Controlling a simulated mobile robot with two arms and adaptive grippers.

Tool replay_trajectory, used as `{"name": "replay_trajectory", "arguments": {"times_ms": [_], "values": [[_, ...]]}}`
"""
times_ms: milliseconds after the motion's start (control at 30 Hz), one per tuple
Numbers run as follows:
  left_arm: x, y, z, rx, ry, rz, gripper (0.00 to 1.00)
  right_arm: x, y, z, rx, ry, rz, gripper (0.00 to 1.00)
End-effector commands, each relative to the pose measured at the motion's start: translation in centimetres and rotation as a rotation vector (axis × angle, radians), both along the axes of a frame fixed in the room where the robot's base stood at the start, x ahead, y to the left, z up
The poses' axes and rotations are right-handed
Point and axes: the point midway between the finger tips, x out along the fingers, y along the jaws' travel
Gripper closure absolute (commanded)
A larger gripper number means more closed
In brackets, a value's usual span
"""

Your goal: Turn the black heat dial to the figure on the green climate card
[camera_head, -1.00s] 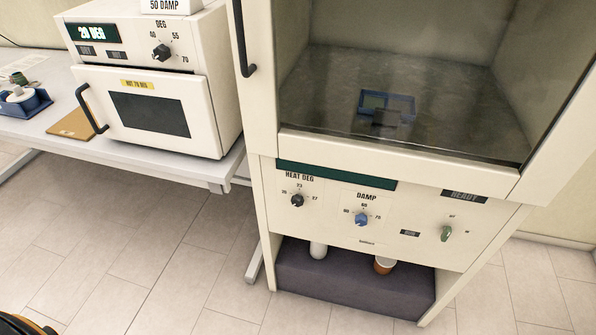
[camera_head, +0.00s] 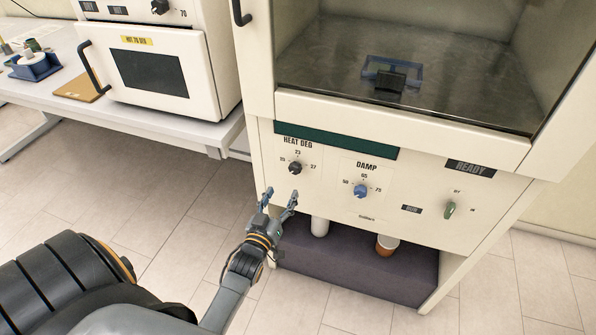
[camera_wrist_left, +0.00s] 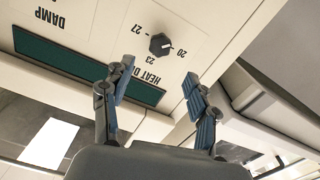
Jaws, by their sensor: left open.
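The black heat dial (camera_head: 295,168) is on the cabinet's front panel under "HEAT DEG", with 23 above it and 27 to its right. In the left wrist view, the dial (camera_wrist_left: 160,44) appears turned around, and its white mark seems to point towards the figure 20. My left gripper (camera_head: 281,193) is open and empty, just below and in front of the dial. Its fingers (camera_wrist_left: 160,70) are apart, and the dial shows beyond the gap between them. I cannot make out a green climate card with a figure. My right gripper is not in view.
A blank dark green strip (camera_head: 335,139) runs above the dials. A white oven (camera_head: 155,75) stands on the table at left. Cups stand on the dark ledge (camera_head: 345,262) below.

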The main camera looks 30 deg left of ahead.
Motion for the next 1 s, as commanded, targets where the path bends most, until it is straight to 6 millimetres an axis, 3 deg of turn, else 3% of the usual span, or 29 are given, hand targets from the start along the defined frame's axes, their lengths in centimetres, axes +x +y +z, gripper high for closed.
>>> {"name": "replay_trajectory", "arguments": {"times_ms": [300, 500, 933, 967, 1000], "values": [[6.8, 1.6, 0.1, 0.0, -0.001, 0.0, 0.41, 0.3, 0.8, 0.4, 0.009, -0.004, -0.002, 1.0], [9.5, 2.3, 0.0, 0.001, 0.001, 0.0, 0.41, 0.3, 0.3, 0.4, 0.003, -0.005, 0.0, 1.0], [10.6, 2.5, -0.1, 0.0, 0.002, 0.0, 0.41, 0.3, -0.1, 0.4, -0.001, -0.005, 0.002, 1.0], [10.6, 2.5, -0.1, 0.0, 0.002, 0.0, 0.43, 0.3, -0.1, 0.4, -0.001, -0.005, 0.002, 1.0], [10.6, 2.5, -0.1, 0.0, 0.002, 0.0, 0.51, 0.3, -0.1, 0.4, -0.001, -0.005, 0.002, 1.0]]}}
